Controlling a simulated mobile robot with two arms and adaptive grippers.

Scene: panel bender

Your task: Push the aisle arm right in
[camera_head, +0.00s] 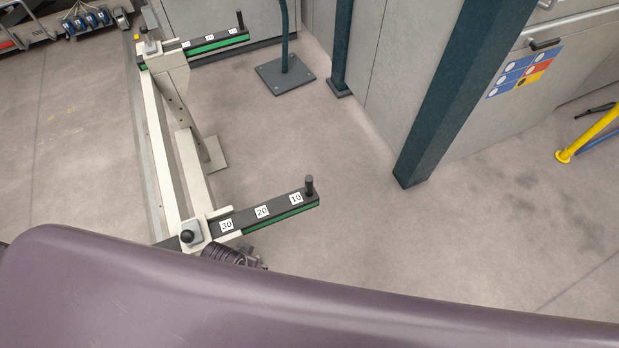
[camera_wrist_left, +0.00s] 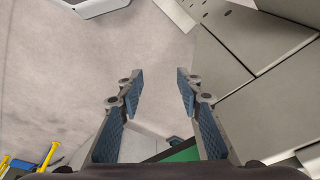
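Two dark extending arms with green side strips reach right from a pale frame. The near arm (camera_head: 265,212) has labels 30, 20 and 10, an upright black peg at its tip, and a black knob (camera_head: 187,237) at its base. The far arm (camera_head: 215,42) looks alike. I cannot tell which is the aisle arm. My left gripper (camera_wrist_left: 158,78) is open, with nothing between its blue-padded fingers. A green strip (camera_wrist_left: 180,153) shows beyond its finger bases in the wrist view. In the head view, a dark gripper part shows beside the near arm's base, mostly hidden. My right gripper is out of view.
The pale frame rail (camera_head: 158,150) joins both arms. A dark green post (camera_head: 440,95) and grey machine panels stand at right. A pole on a flat base plate (camera_head: 285,75) stands behind. Yellow tubing (camera_head: 590,132) lies far right. Floor right of the near arm is clear.

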